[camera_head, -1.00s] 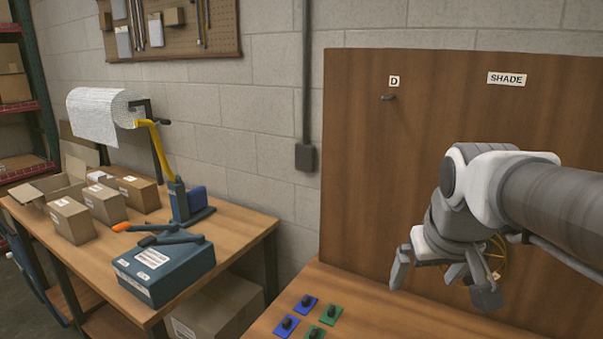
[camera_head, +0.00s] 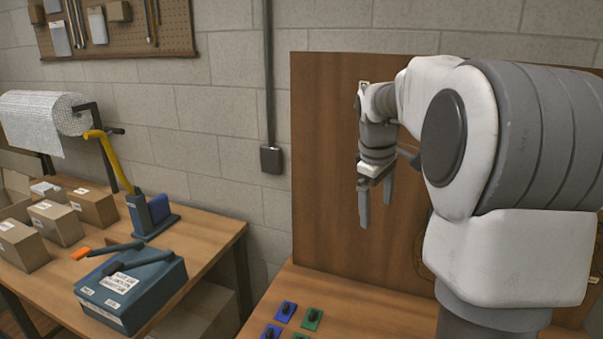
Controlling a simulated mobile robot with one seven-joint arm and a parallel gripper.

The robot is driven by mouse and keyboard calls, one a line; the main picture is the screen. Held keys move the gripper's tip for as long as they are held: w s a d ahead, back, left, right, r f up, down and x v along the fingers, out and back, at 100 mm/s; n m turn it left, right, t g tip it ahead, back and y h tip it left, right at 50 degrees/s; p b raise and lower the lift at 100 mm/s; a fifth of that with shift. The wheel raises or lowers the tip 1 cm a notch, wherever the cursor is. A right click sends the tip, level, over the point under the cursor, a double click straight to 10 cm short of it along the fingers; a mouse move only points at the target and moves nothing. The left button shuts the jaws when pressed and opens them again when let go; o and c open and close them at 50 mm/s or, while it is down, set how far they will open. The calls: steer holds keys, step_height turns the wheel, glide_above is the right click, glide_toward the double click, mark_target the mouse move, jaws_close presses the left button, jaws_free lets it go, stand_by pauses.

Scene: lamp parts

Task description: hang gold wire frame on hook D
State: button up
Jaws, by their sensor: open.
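My gripper (camera_head: 376,207) points downward in front of the brown upright board, with its two fingers apart and nothing between them. A thin curved edge of the gold wire frame (camera_head: 417,250) shows low on the right part of the board, beside my arm. Most of the frame is hidden behind the arm, so I cannot tell how it is supported. The D label (camera_head: 363,84) is partly covered by my wrist at the board's upper left. Hook D is not clearly visible; the wrist is in front of that area.
The brown board (camera_head: 325,160) stands behind a wooden bench (camera_head: 345,305). Blue (camera_head: 286,311) and green (camera_head: 312,318) pads with black knobs lie at its front left. A side table (camera_head: 200,250) at left holds boxes and a blue case (camera_head: 130,290).

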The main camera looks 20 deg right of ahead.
steer(key=w+d+f+n+g+y+p, duration=0.15)
steer(key=d+n+p, duration=0.3)
steer(key=d, duration=1.05)
steer(key=shift+y, duration=0.35)
steer(key=f, duration=1.7)
steer(key=shift+a, duration=0.3)
jaws_close()
steer(key=c, duration=0.8)
jaws_free()
jaws_close()
steer(key=shift+s, duration=0.1)
